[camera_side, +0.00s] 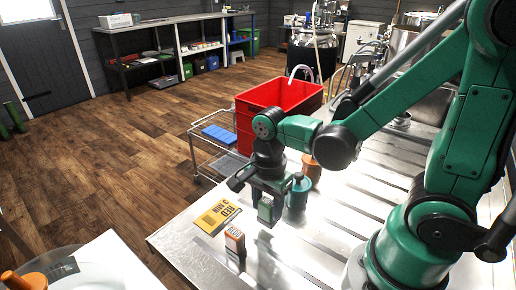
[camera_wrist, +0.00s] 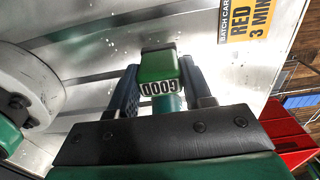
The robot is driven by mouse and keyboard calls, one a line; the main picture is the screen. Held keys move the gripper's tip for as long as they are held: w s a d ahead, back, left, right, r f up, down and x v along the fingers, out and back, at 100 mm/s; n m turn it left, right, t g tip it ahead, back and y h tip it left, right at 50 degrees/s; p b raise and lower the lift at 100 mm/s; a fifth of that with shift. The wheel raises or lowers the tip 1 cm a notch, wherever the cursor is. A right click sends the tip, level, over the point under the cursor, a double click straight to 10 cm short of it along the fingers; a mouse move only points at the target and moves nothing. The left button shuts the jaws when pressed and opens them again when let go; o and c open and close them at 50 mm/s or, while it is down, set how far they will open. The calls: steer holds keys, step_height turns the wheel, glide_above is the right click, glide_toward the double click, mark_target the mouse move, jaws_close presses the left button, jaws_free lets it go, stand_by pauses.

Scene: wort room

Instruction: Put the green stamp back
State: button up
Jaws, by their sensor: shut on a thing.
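The green stamp (camera_side: 266,211) is between the fingers of my gripper (camera_side: 262,198), which is shut on it over the steel table (camera_side: 330,222). In the wrist view the green stamp (camera_wrist: 158,66) sits between the two fingertips (camera_wrist: 160,78), its white label with dark letters facing the camera. It looks roughly upright in the side view; I cannot tell whether its lower end touches the table. An orange stamp (camera_side: 235,240) stands on the table, a little left of and nearer than the green one.
A yellow batch card (camera_side: 216,218) lies near the table's left edge; it also shows in the wrist view (camera_wrist: 247,18). A teal bottle (camera_side: 299,194) and an orange one (camera_side: 311,170) stand right of my gripper. A red crate (camera_side: 268,97) is behind. The table's front is clear.

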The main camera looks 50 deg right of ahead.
steer(key=shift+f, duration=1)
steer(key=shift+f, duration=0.1)
steer(key=o, duration=1)
